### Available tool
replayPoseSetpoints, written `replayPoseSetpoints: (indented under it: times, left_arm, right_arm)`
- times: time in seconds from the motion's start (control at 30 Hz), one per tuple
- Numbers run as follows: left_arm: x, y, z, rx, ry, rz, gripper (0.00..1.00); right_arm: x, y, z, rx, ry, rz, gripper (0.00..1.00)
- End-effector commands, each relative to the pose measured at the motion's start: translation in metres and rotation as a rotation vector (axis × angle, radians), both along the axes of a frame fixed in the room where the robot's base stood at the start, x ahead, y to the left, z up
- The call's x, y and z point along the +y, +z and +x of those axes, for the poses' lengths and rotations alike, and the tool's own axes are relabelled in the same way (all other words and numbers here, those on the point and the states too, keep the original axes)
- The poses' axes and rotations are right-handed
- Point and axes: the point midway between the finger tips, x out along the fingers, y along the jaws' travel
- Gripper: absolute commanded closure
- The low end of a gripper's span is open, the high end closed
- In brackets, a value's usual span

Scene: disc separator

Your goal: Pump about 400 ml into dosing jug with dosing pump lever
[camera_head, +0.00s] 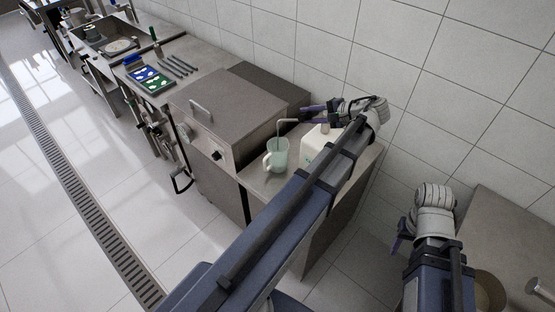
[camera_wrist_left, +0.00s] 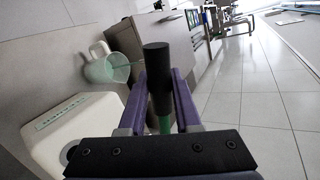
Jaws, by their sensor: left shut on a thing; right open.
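The clear dosing jug (camera_head: 279,155) with a white handle stands on the steel counter under the pump's thin bent spout. It looks pale green; I cannot read a level. It also shows in the left wrist view (camera_wrist_left: 107,67). The white canister (camera_head: 311,146) with a green label stands beside it, partly hidden by my left arm. My left gripper (camera_head: 318,108) is above the canister. In the left wrist view, its purple fingers are shut on the black pump lever (camera_wrist_left: 158,70). My right gripper (camera_head: 397,240) is open at the lower right, away from the jug, its fingers mostly hidden.
A steel lidded appliance (camera_head: 232,105) stands left of the jug. Further left are a tray with blue and green pieces (camera_head: 150,78) and a sink (camera_head: 117,45). A tiled wall rises behind. Another steel table (camera_head: 500,230) is at the right. The floor on the left is clear.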

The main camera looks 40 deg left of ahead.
Motion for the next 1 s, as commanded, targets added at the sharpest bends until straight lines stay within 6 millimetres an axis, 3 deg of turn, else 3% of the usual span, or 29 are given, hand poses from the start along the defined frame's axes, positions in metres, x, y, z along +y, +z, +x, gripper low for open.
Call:
replayPoseSetpoints:
  times: [0.1,0.3,0.4,0.9,1.0]
  left_arm:
    - [0.0,-0.003,0.001,-0.012,-0.002,-0.003,1.0]
    - [0.0,-0.038,-0.006,-0.18,-0.003,-0.017,1.0]
    - [0.0,-0.046,-0.006,-0.245,-0.002,-0.022,1.0]
    - [0.0,-0.046,-0.005,-0.276,0.0,-0.029,1.0]
    - [0.0,-0.038,-0.002,-0.251,0.0,-0.026,1.0]
  right_arm:
    - [0.0,-0.002,0.0,0.0,0.0,0.0,0.5]
    - [0.0,-0.034,0.0,0.0,0.0,0.0,0.5]
    - [0.0,-0.041,0.0,0.0,0.0,0.0,0.5]
    - [0.0,-0.041,0.0,0.0,0.0,0.0,0.5]
    - [0.0,-0.033,0.0,0.0,0.0,0.0,0.5]
